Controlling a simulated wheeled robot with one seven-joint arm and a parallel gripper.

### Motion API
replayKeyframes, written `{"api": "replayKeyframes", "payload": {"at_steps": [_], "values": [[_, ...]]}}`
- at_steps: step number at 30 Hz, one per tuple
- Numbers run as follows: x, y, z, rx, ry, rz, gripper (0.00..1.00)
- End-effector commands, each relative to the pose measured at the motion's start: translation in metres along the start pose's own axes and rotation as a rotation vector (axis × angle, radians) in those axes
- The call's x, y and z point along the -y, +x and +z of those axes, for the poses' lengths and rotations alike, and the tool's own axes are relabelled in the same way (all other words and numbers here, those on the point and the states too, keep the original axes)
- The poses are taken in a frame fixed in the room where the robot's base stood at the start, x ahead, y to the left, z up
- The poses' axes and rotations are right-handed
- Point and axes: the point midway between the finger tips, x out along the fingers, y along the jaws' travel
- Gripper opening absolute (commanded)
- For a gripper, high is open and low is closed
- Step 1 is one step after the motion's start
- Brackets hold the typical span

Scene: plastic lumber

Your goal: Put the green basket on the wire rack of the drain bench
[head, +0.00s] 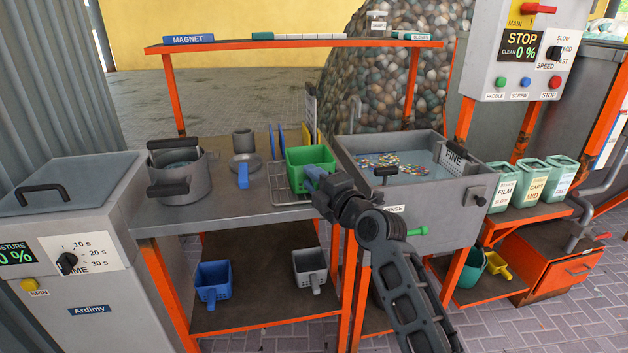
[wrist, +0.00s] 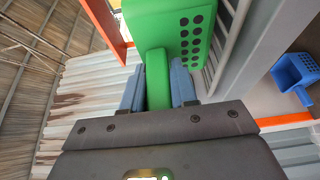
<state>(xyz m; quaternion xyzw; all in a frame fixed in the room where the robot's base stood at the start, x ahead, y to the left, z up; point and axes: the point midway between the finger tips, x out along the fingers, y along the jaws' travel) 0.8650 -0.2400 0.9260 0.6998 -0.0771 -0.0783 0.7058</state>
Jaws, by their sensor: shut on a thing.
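The green basket (head: 309,157) is at the wire rack (head: 290,192) on the right part of the drain bench (head: 205,208). It looks upright in the head view; I cannot tell whether its base touches the wires. My gripper (head: 312,178) reaches it from the front right. In the wrist view my gripper (wrist: 158,90) is shut on the basket's green handle (wrist: 157,78), one blue finger on each side. The basket's perforated wall (wrist: 196,40) shows beyond the handle. My wrist hides part of the rack's right side.
The rinse tank (head: 430,195) is close on the right. A blue basket (head: 212,280) and a grey basket (head: 309,268) are on the lower shelf.

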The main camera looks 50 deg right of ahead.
Motion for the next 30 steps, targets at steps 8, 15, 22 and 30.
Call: {"api": "replayKeyframes", "payload": {"at_steps": [8,15,22,30], "values": [[-0.001,0.000,0.000,0.000,0.000,0.001,0.52],[0.001,0.000,0.000,0.000,0.000,-0.001,0.57],[0.003,-0.017,0.000,0.001,0.000,-0.002,0.57],[0.003,-0.060,0.000,0.001,0.000,-0.001,0.57]]}}
